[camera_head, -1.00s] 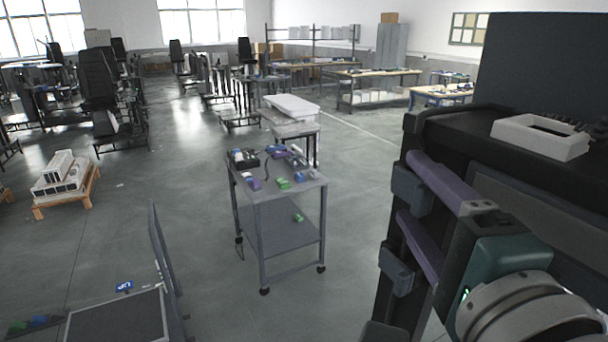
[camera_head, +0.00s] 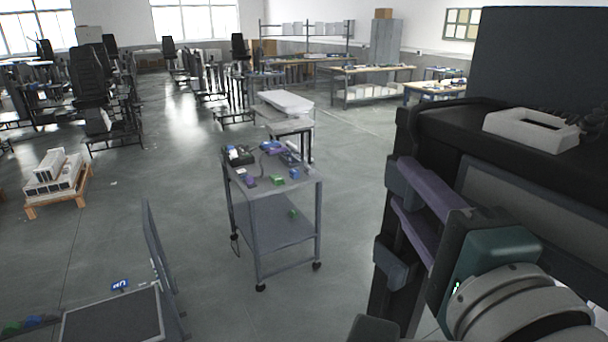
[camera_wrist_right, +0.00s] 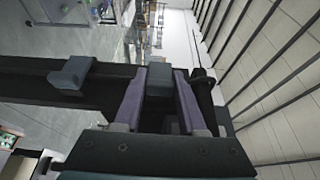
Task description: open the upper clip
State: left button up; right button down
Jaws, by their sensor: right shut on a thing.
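The upper clip (camera_head: 400,180) is a small blue-grey block on the front edge of a tall black column unit at the right of the head view. My right gripper (camera_head: 403,187), with purple fingers, is shut on it, one finger above and one below. In the right wrist view the upper clip (camera_wrist_right: 160,92) sits between the two fingertips (camera_wrist_right: 161,76). A similar lower clip (camera_head: 391,266) is below the gripper, apart from it; it also shows left of the fingers in the right wrist view (camera_wrist_right: 72,74). My left gripper is out of view.
A white open-topped frame (camera_head: 530,131) lies on top of the black unit. A grey cart (camera_head: 272,232) with small coloured parts stands at the centre. A pallet with white parts (camera_head: 57,172) is at the left. The floor between is clear.

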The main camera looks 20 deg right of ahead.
jog(key=m+h, duration=0.1)
jog(key=a+m+g+h, duration=0.1)
jog(key=shift+w+f+h, duration=0.1)
jog(key=shift+w+h, duration=0.05)
jog(key=shift+h, duration=0.25)
jog(key=m+g+h, duration=0.1)
jog(key=m+g+h+b, duration=0.1)
jog(key=h, duration=0.1)
jog(key=shift+w+a+f, duration=0.1)
jog(key=shift+w+a, duration=0.05)
jog(key=shift+a, duration=0.15)
jog(key=shift+a+m+g+b, duration=0.1)
jog(key=shift+m+g+b, duration=0.2)
jog(key=shift+b, duration=0.05)
jog(key=shift+h, duration=0.3)
jog(key=shift+c, duration=2.4)
grip_release()
jog(key=shift+r, duration=0.2)
